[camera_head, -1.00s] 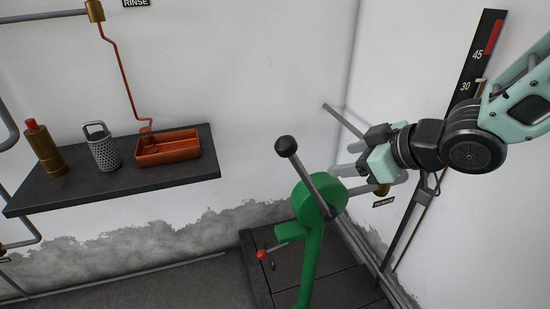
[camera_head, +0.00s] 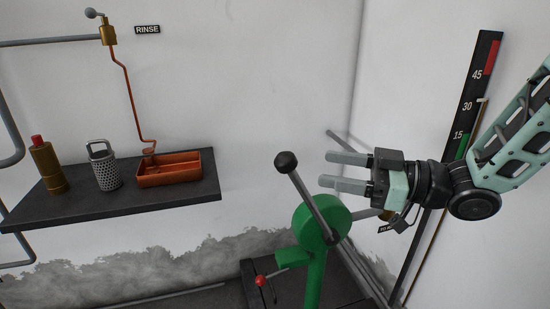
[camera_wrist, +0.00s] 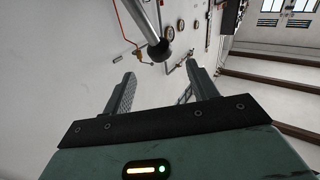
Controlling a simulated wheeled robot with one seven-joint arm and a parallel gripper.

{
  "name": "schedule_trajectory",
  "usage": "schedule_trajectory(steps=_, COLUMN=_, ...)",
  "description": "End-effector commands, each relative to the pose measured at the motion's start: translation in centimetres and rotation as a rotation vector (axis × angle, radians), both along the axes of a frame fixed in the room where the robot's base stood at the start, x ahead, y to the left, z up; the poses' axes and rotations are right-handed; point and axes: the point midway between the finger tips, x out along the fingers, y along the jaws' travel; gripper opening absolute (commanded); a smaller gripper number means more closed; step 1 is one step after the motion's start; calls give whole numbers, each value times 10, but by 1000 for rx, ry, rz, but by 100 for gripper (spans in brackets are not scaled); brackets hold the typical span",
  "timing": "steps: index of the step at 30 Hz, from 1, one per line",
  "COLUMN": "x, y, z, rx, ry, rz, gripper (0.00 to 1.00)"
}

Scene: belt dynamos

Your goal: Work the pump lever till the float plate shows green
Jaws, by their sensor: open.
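The pump lever is a grey rod (camera_head: 311,202) with a black knob (camera_head: 286,162), tilted up and left from the green pump body (camera_head: 309,236). My gripper (camera_head: 323,170) is open and empty, its fingers pointing left just right of the knob. In the wrist view, the knob (camera_wrist: 160,50) and rod show beyond and between the open fingertips (camera_wrist: 160,74); I see no contact. The black scale (camera_head: 473,95) on the right wall has red at its top and green near 15. A pale pointer (camera_head: 483,100) sits near 30, between the colours.
A dark shelf (camera_head: 110,206) on the left holds a brass bottle (camera_head: 49,170), a perforated metal basket (camera_head: 105,170) and a copper tray (camera_head: 168,180). A grey rod sticks out from the wall behind my fingers.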

Motion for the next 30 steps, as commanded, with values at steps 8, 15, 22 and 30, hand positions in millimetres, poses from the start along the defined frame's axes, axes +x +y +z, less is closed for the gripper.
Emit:
schedule_trajectory(steps=8, x=18, y=57, z=1, rx=1, ry=1, rz=4, gripper=58)
schedule_trajectory(steps=15, x=32, y=94, z=1, rx=0, ry=-1, rz=2, gripper=58)
schedule_trajectory(steps=22, x=37, y=109, z=0, rx=-1, ry=-1, rz=0, gripper=58)
schedule_trajectory(steps=30, x=38, y=109, z=0, rx=-1, ry=-1, rz=-1, gripper=58)
